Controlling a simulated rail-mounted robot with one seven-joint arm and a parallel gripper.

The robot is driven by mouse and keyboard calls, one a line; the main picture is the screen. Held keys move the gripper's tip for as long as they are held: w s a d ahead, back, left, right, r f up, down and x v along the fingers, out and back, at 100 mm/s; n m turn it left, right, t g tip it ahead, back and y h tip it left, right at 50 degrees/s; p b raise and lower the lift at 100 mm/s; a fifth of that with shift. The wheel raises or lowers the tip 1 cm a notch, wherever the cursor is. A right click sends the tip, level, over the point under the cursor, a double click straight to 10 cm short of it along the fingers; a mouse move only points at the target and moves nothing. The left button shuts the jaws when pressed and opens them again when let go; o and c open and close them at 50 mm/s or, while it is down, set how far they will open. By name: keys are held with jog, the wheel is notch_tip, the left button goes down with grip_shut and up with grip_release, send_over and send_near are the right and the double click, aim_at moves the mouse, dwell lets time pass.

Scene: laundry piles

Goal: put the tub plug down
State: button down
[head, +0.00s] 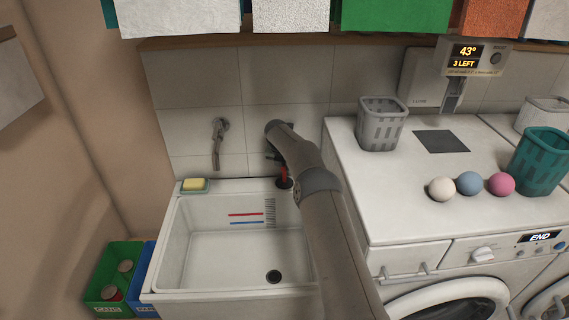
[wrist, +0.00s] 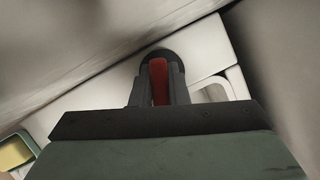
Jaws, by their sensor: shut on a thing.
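The tub plug has a red grip and a black round base. In the wrist view its red grip (wrist: 158,82) stands between my two fingers, with the black base beyond the fingertips. In the head view the plug (head: 284,183) is at the right part of the sink's back ledge, partly hidden by my arm. My gripper (head: 283,172) is shut on the red grip, pointing down. I cannot tell whether the base touches the ledge. The white sink (head: 170,245) has an open dark drain hole (head: 273,277) in its floor.
A soap dish (head: 194,185) with a yellow block sits on the ledge's left end. A tap (head: 218,140) is on the wall. To the right, a white machine top (head: 385,190) holds a grey basket (head: 381,125), several balls and a teal basket (head: 540,160). The ledge between dish and plug is clear.

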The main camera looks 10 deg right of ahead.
jog(key=c, duration=1.4)
grip_release()
jog(key=shift+f, duration=0.1)
jog(key=s+a+r+m+b, duration=0.2)
jog(key=s+r+m, duration=0.1)
jog(key=s+r, duration=0.5)
jog(key=s+a+r+m+b, duration=0.1)
jog(key=s+a+r+m, duration=0.15)
jog(key=s+r, duration=0.55)
jog(key=s+d+r+m+g, duration=0.1)
jog(key=s+r+m, duration=0.2)
jog(key=s+m, duration=0.35)
jog(key=s+d+r+m, duration=0.15)
jog(key=s+m, duration=0.25)
jog(key=s, duration=0.5)
jog(key=s+f+m+y, duration=0.1)
jog(key=s+f+m, duration=0.2)
jog(key=s+m, duration=0.4)
jog(key=s+f+m+g+y, duration=0.1)
jog(key=s+f+m, duration=0.2)
jog(key=s, duration=1.6)
jog(key=m, duration=0.4)
jog(key=shift+s+d+g, duration=0.2)
jog(key=shift+d+g, duration=0.1)
